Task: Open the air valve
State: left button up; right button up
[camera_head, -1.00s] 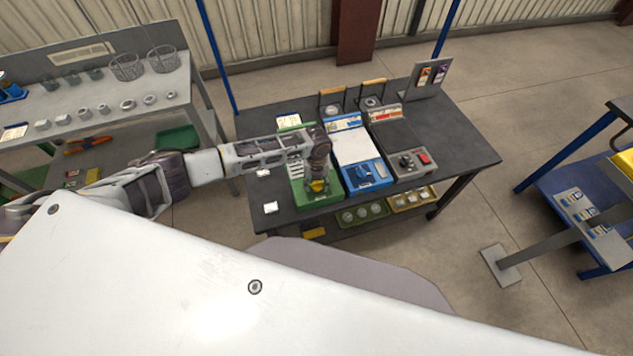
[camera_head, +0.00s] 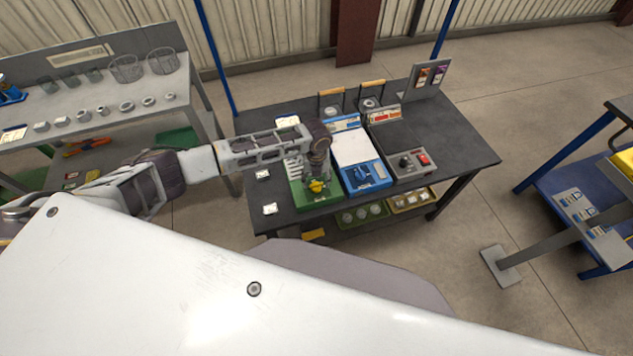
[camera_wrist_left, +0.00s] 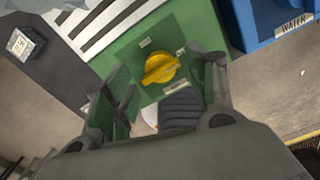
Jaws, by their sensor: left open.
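The air valve is a round yellow knob (camera_head: 317,186) with a raised bar grip, on the front of the green panel (camera_head: 303,199) on the dark table. In the left wrist view the knob (camera_wrist_left: 160,68) shows with its bar lying at a slant, small labels around it that I cannot read. My left gripper (camera_head: 319,177) is just above the knob. In the left wrist view its two fingers (camera_wrist_left: 168,88) are spread, one on each side of the knob, with nothing held. I cannot tell whether a finger touches it. My right gripper is not in view.
A blue unit (camera_head: 367,178) marked WATER in the wrist view stands right beside the green panel. A grey box with a red switch (camera_head: 424,159) is further right. Small white-topped blocks (camera_head: 270,209) lie at the table's left. A rack table (camera_head: 185,85) stands at left.

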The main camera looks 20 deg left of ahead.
aim_at(317, 183)
pick_arm(q)
notch_tip(317, 183, up, 9)
dwell(0.5)
dwell(0.6)
